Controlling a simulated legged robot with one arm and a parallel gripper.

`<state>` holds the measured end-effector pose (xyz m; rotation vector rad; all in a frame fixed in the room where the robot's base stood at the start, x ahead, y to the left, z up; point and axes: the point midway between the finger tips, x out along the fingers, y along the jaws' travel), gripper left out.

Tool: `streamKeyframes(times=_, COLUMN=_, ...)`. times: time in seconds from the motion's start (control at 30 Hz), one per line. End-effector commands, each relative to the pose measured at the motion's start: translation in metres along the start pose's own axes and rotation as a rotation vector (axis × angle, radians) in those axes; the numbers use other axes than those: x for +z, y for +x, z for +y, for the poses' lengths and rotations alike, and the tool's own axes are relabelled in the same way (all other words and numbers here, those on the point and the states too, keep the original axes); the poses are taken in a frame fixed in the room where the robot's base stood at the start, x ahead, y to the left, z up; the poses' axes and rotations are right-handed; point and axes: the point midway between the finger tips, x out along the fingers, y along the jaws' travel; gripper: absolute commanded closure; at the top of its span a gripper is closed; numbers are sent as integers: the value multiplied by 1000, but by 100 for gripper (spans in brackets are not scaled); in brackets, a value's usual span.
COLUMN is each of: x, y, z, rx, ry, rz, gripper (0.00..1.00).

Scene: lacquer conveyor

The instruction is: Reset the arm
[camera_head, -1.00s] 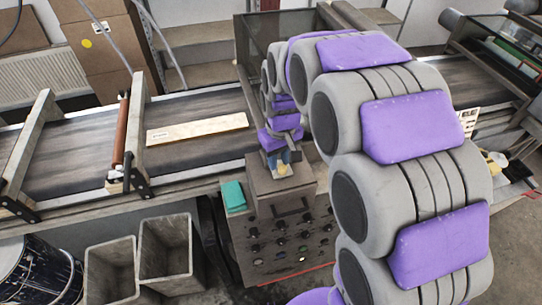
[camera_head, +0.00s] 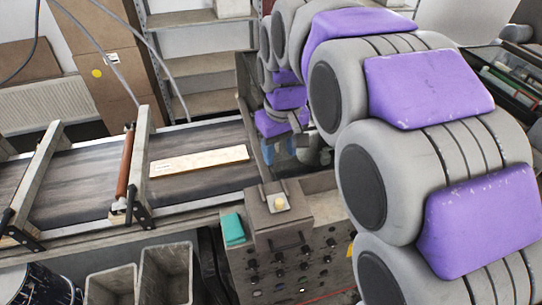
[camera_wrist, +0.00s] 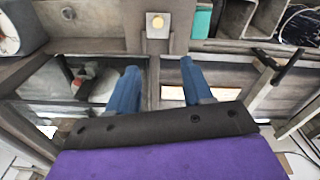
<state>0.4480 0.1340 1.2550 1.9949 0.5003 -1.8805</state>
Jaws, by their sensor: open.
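My gripper (camera_wrist: 157,82) shows in the wrist view with its two blue fingers spread apart and nothing between them. In the head view my gripper (camera_head: 281,160) hangs at the end of my purple and grey arm, over the conveyor side, behind and above the control box (camera_head: 290,250). Its fingers are small and partly hidden there. A pale round button (camera_head: 280,203) sits on top of the control box, apart from the gripper. The button also shows in the wrist view (camera_wrist: 157,22), beyond the fingertips.
A light wooden plank (camera_head: 200,161) lies on the dark conveyor belt (camera_head: 75,178). A teal block (camera_head: 233,228) rests beside the control box. Grey bins (camera_head: 165,272) stand in front on the floor. Shelves (camera_head: 205,60) and cardboard boxes (camera_head: 112,75) stand behind.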

Motion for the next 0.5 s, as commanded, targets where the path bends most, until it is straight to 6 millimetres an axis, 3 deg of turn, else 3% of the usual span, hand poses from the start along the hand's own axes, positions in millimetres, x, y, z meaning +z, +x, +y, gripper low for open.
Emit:
streamKeyframes(times=0.33, x=-4, y=2, z=-13, rx=11, ry=5, rz=-7, gripper=50)
streamKeyframes(times=0.43, x=13, y=2, z=-9, rx=10, ry=35, rz=-19, gripper=50)
streamKeyframes(times=0.5, x=36, y=3, z=-2, rx=6, ry=73, rz=-31, gripper=50)
